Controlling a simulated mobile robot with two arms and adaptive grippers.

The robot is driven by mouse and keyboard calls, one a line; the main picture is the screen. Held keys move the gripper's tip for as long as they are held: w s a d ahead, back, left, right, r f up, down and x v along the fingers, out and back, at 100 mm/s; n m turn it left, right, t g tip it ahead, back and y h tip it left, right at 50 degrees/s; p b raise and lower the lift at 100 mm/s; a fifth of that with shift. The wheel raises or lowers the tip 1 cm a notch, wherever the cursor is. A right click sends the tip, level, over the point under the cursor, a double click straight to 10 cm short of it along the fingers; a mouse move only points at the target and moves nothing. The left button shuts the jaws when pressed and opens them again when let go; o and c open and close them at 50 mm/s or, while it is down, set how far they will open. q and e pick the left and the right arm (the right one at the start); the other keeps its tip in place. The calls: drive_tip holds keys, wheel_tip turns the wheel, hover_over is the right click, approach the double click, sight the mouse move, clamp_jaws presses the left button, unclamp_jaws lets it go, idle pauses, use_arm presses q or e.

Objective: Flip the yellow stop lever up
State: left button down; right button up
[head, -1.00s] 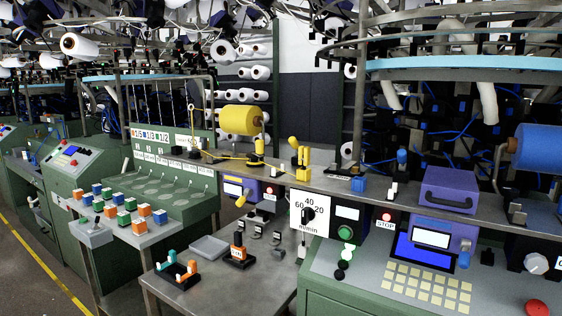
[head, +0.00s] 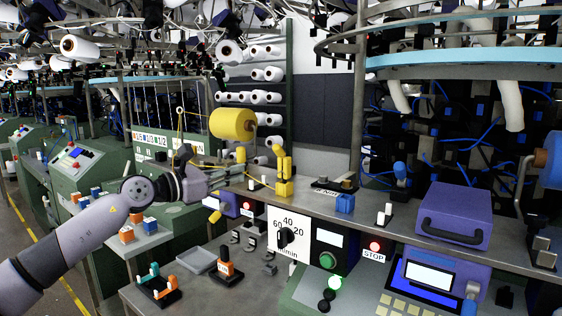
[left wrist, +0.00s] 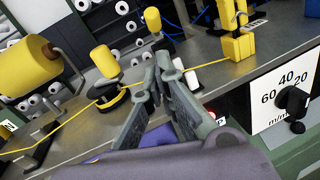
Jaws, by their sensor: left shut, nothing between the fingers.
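Several yellow parts show, and I cannot tell for certain which is the stop lever. A yellow handle (head: 213,207) slants downward on the purple unit (head: 230,203) under the shelf edge. On the shelf stand a yellow-topped knob (left wrist: 106,62) on a round black and yellow base, a second yellow knob (left wrist: 152,20) and a yellow block with prongs (head: 284,170), also in the left wrist view (left wrist: 238,42). My left gripper (head: 236,173) is shut and empty over the shelf's front edge. Its fingertips (left wrist: 160,62) point between the knobs and the block. My right gripper is out of view.
The speed dial panel (head: 289,232) and a lit red STOP button (head: 375,246) are to the right. A work table (head: 215,289) with small parts lies below.

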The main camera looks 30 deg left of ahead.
use_arm(q)
drive_tip(key=w+r+p, duration=0.1)
drive_tip(key=p, duration=0.1)
drive_tip(key=w+p, duration=0.1)
drive_tip(key=shift+w+r+m+p, duration=0.2)
drive_tip(key=shift+r+m+p, duration=0.1)
drive_tip(key=shift+r+p, duration=0.1)
drive_tip(key=p+x, duration=0.1)
drive_tip(key=x, duration=0.1)
drive_tip(key=p+x, duration=0.1)
drive_tip(key=x, duration=0.1)
drive_tip(key=p+x, duration=0.1)
drive_tip(key=x, duration=0.1)
drive_tip(key=shift+w+a+f, duration=0.1)
drive_tip(key=shift+w+f, duration=0.05)
drive_tip(key=shift+f, duration=0.25)
drive_tip(key=shift+w+d+f+p, duration=0.2)
drive_tip(key=shift+w+p, duration=0.2)
drive_tip(key=shift+w, duration=0.2)
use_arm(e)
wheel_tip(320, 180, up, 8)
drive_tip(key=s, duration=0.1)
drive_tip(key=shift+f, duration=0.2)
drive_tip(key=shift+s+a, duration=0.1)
